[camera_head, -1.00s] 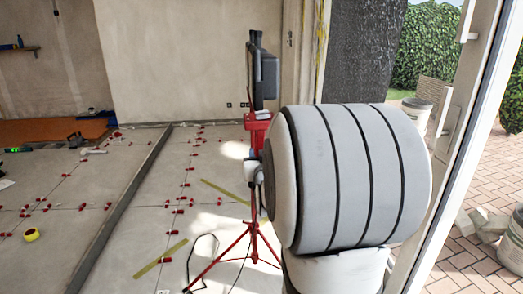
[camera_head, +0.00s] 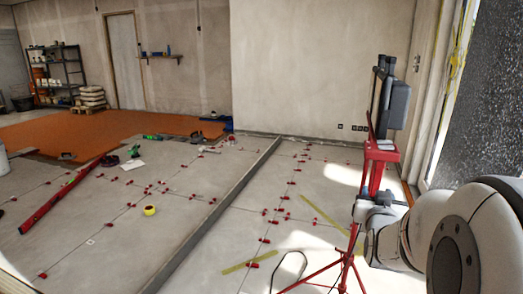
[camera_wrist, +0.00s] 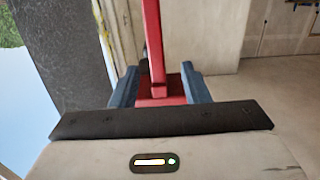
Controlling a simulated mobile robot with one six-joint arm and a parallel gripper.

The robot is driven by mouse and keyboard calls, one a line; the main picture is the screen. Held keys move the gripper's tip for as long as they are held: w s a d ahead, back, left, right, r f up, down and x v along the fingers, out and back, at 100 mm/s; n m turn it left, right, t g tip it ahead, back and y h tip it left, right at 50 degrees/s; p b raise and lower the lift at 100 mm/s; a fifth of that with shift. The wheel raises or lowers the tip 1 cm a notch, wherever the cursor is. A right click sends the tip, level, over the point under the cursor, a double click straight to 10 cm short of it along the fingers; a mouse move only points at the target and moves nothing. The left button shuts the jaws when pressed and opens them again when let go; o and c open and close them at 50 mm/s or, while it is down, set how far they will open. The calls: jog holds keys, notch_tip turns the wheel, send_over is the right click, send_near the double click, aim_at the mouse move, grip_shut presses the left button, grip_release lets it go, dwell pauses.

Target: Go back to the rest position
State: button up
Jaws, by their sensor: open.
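My gripper shows in the wrist view (camera_wrist: 159,72) as two blue fingers standing apart, so it is open. A red upright part and a red block of the red stand (camera_wrist: 152,42) appear in the gap between them; I cannot tell whether they touch the fingers. In the head view, the red tripod stand (camera_head: 376,172) with a dark lamp-like head (camera_head: 392,105) stands on the floor at right. My white arm is in front of it at lower right.
Tiled floor with several red levelling clips spreads ahead, split by a long grey ridge (camera_head: 222,207). A red level (camera_head: 62,195), yellow tape roll (camera_head: 149,210) and yellow strips (camera_head: 248,263) lie on it. A cable lies near the tripod. Window and door frame stand at right.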

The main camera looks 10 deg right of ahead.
jog(key=s+a+r+n+g+y+p, duration=0.2)
jog(key=s+a+g+y+p, duration=0.15)
jog(key=s+a+p, duration=0.35)
jog(key=s+a+r+n+g+y+p, duration=0.2)
jog(key=s+a+g+y+p, duration=0.25)
jog(key=a, duration=0.55)
jog(key=s+a+r+n+g+p, duration=0.1)
jog(key=s+a+g+p, duration=0.3)
jog(key=s, duration=0.5)
jog(key=shift+s+r+g+h+p, duration=0.3)
jog(key=shift+r+g+p, duration=0.1)
jog(key=shift+g, duration=0.3)
jog(key=shift+c, duration=0.6)
